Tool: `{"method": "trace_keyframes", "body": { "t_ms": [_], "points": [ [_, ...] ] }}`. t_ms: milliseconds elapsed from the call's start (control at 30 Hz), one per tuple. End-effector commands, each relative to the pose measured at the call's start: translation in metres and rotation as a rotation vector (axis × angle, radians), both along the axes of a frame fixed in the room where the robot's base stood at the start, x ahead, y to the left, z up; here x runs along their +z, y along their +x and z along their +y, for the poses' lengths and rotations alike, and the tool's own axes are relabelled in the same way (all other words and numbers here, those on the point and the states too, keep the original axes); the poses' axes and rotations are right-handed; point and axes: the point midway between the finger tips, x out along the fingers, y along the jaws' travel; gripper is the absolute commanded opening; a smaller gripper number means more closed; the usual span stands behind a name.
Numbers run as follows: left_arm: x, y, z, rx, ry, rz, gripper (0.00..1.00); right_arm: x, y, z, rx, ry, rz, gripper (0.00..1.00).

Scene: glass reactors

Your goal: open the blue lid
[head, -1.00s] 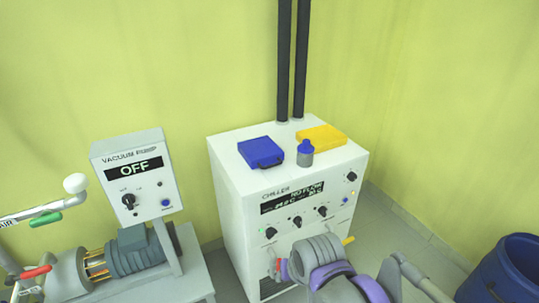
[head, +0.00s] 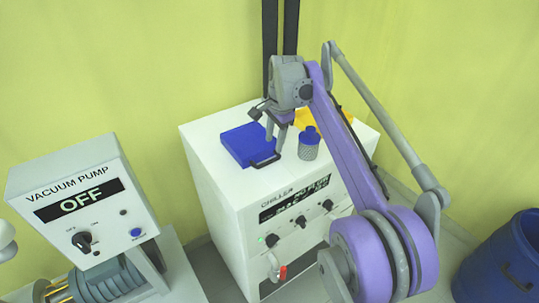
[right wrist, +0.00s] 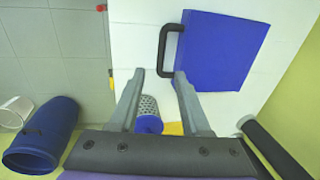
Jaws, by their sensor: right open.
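The blue lid (head: 244,144) is a flat square piece lying closed on top of the white chiller (head: 215,190). A dark handle (head: 264,163) stands at its front edge. My right gripper (head: 275,146) is open and empty, with its fingers pointing down near the handle. In the right wrist view, the blue lid (right wrist: 222,50) and its handle (right wrist: 165,48) are just ahead of the fingertips of the right gripper (right wrist: 158,74). The handle looks roughly in line with the gap, and I see no clear contact. My left gripper is out of view.
Dark pipes (head: 270,45) rise behind the chiller. A vacuum pump (head: 85,205) stands left, and a blue barrel (head: 500,260) right.

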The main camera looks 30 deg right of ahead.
Motion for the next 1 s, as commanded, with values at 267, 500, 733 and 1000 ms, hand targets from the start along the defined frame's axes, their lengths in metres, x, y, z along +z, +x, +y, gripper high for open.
{"method": "trace_keyframes", "body": {
  "t_ms": [267,500,733,1000],
  "points": [
    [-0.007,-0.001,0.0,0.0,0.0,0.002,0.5,-0.053,0.01,0.002,0.004,-0.001,0.0,0.47],
    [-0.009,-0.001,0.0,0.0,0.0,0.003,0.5,-0.076,0.014,0.002,0.004,-0.002,-0.001,0.47],
    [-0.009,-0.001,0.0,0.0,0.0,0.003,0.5,-0.079,0.015,0.002,0.004,-0.002,-0.001,0.47],
    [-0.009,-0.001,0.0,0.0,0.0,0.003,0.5,-0.078,0.015,0.002,0.004,-0.002,-0.001,0.15]
  ]
}}
